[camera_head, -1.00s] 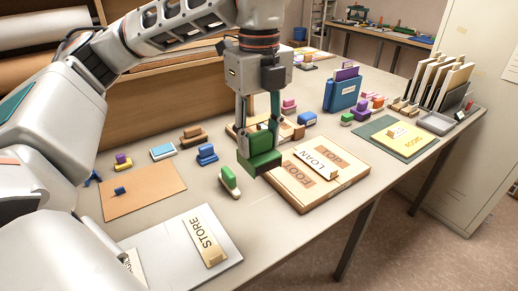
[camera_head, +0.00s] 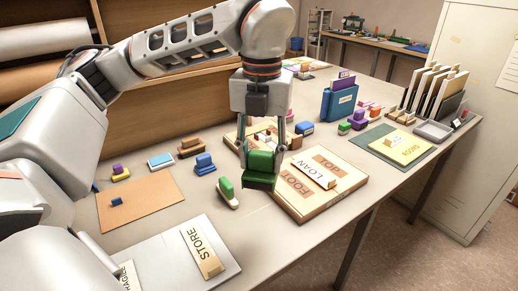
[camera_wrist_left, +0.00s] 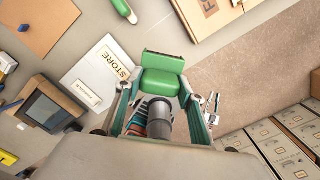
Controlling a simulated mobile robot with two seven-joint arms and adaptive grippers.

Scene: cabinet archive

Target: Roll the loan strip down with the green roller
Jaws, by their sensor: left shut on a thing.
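My left gripper (camera_head: 262,150) is shut on the green roller (camera_head: 260,172), a green grip over a darker green lower part. It holds the roller just left of the wooden box (camera_head: 341,193), and whether the roller touches anything below is unclear. The roller also shows between the fingers in the left wrist view (camera_wrist_left: 162,80). The loan strip (camera_head: 314,170), a pale strip lettered LOAN, lies across the box lid between brown patches marked TOP and FOOT. One side of it appears slightly raised. My right gripper is not in view.
A white tool with a green grip (camera_head: 227,193) lies close to the roller. A board with a STORE strip (camera_head: 203,250) is at the front. Small coloured blocks (camera_head: 204,164) stand behind. A blue holder (camera_head: 340,103) and a green mat (camera_head: 372,134) lie beyond the box.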

